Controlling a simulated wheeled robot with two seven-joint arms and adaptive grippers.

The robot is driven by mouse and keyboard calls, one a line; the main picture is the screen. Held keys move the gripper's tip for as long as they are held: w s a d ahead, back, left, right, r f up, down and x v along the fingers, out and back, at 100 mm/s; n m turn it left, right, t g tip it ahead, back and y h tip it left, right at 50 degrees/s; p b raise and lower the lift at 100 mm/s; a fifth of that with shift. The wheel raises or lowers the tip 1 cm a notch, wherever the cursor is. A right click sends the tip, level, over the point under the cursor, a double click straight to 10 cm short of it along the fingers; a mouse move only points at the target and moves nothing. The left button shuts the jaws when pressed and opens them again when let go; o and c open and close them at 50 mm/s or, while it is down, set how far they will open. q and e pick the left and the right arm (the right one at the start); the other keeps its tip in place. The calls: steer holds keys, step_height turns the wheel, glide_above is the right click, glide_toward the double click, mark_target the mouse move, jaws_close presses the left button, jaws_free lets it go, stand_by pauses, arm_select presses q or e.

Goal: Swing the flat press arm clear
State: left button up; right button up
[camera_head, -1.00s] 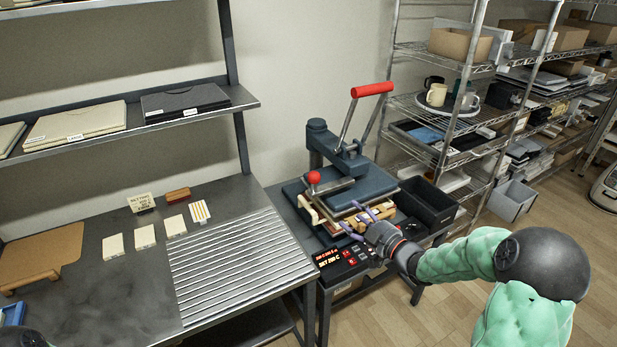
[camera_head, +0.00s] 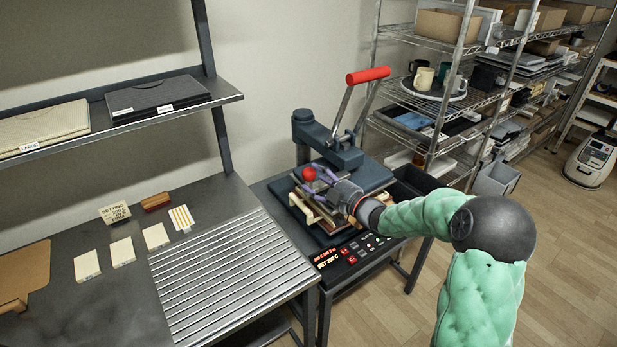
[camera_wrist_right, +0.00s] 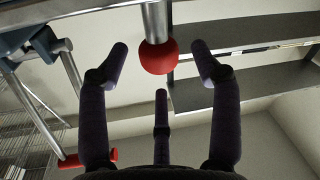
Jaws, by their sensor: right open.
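The flat press (camera_head: 342,154) stands on a small dark table, with its dark upper plate over a pale layered stack (camera_head: 306,207). A red ball knob (camera_head: 309,174) sits at the end of its swing arm. A long red handle (camera_head: 368,75) rises above the press on metal bars. My right gripper (camera_head: 318,178) is at the red knob. In the right wrist view the red knob (camera_wrist_right: 158,57) on its metal rod lies between the spread fingers (camera_wrist_right: 160,75), and neither side finger touches it. My left gripper is not visible.
A control panel (camera_head: 349,254) with red lit digits is at the table's front. A dark bin (camera_head: 412,186) stands right of the press, near the wire shelves (camera_head: 440,100). The steel bench (camera_head: 110,290) on the left carries a ribbed rack (camera_head: 230,275) and small pale blocks (camera_head: 122,252).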

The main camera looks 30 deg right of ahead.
steer(key=shift+b+x, duration=0.3)
steer(key=shift+x, duration=1.5)
jaws_close()
